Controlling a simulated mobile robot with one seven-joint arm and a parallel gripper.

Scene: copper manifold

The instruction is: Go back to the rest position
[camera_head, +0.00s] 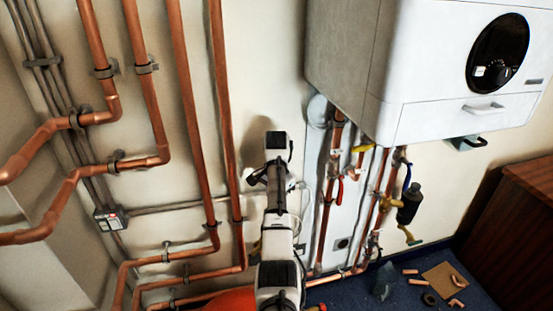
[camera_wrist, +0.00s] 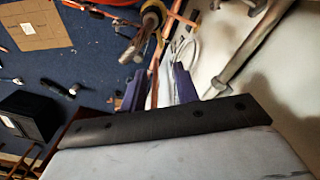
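My arm (camera_head: 280,225) rises from the bottom middle of the head view, in front of the pipe wall. My gripper is at its upper end; its fingers are hard to make out there. In the wrist view, the two purple-blue fingers of my gripper (camera_wrist: 158,88) stand apart. I see nothing held between them; part of a copper pipe and a pale surface show behind the gap.
Copper pipes (camera_head: 195,120) run down the wall to the left of my arm. A white boiler (camera_head: 350,50) hangs at upper right, with valves and pipes below it. A wooden cabinet (camera_head: 515,235) stands at right. Cardboard (camera_head: 444,279) and loose fittings lie on the blue floor.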

